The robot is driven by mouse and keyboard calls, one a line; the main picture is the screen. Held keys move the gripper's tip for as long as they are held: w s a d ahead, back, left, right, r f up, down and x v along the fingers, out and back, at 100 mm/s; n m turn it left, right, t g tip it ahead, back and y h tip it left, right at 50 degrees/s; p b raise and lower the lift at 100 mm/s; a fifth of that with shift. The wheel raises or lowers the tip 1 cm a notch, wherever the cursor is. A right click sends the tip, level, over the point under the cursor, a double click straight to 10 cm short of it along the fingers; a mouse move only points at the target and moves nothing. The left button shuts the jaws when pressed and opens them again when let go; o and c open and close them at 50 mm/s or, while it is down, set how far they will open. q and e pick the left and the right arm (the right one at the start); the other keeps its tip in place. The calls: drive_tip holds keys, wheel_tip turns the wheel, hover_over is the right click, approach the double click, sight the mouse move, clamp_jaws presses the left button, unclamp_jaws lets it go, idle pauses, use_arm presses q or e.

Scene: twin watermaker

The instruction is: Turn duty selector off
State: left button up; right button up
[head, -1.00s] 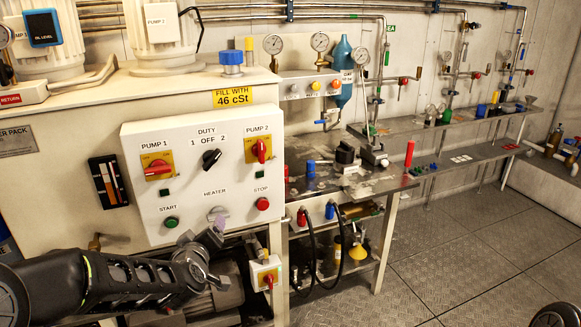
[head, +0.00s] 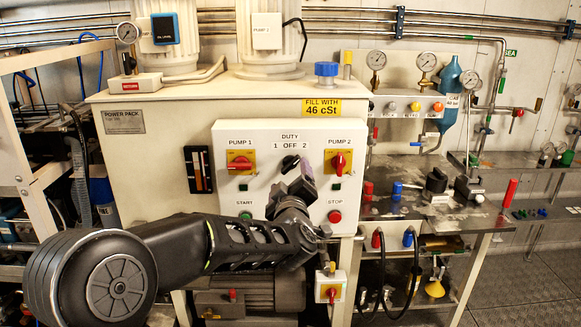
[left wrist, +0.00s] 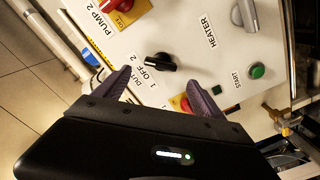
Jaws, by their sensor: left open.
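The duty selector (head: 290,163) is a black knob under the label "1 OFF 2" on the white control panel (head: 262,134). In the head view my left gripper (head: 304,182) is in front of the panel, just below and right of the knob, and partly covers it. In the left wrist view the duty selector (left wrist: 160,62) lies ahead of and between the tips of my open left gripper (left wrist: 161,88). The fingers look apart from the knob. I cannot tell for sure which mark it points at. My right gripper is out of view.
Red-handled switches for Pump 1 (head: 240,163) and Pump 2 (head: 339,162) flank the selector. The red stop button (head: 335,216) and green start button (head: 246,215) are below. The grey heater knob (left wrist: 244,14) shows in the wrist view. A cluttered bench (head: 470,215) stands at right.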

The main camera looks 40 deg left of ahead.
sight(289, 166)
use_arm(q)
drive_tip(key=p+x, duration=0.1)
drive_tip(key=x, duration=0.6)
drive_tip(key=shift+c, duration=0.3)
drive_tip(key=c, duration=1.3)
